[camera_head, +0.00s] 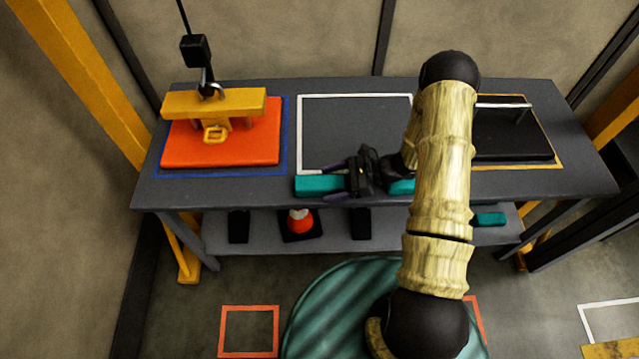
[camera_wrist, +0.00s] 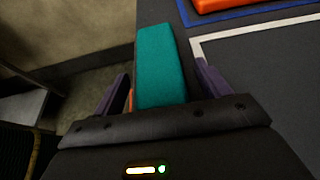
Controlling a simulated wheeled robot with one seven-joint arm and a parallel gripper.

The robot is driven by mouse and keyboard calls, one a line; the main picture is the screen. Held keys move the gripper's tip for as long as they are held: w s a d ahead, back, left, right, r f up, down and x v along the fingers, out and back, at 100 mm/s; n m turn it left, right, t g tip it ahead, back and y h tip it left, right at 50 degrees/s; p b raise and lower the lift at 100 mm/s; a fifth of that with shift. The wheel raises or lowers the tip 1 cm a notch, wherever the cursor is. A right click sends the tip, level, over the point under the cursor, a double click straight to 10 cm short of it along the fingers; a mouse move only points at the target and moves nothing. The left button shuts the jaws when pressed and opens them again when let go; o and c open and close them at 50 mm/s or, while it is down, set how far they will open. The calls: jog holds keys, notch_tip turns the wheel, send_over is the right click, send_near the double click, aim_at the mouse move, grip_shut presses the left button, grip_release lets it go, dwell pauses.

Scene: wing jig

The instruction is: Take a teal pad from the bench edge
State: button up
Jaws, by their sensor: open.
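A teal pad (camera_head: 319,186) lies along the front edge of the grey bench (camera_head: 240,191). In the wrist view the teal pad (camera_wrist: 160,66) sits between the two purple fingers of my gripper (camera_wrist: 158,90), which are apart, with a gap on each side. In the head view my gripper (camera_head: 345,179) is at the pad's right part. A second teal piece (camera_head: 401,187) shows right of my gripper, partly hidden by my arm; I cannot tell whether it is a separate pad. Another teal pad (camera_head: 489,219) is lower right, by the shelf.
An orange block (camera_head: 225,145) with a yellow lifting bar (camera_head: 240,101) on a hook stands at the bench's left. A black block (camera_head: 510,132) with a handle is at the right. The white-outlined area (camera_head: 340,125) is empty.

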aim_at(330, 182)
jog(key=shift+a+f, duration=0.2)
jog(key=shift+a, duration=0.2)
jog(key=c, duration=1)
jog(key=shift+r, duration=0.1)
jog(key=shift+c, duration=0.2)
notch_tip(330, 182, up, 10)
jog(key=shift+f, duration=0.1)
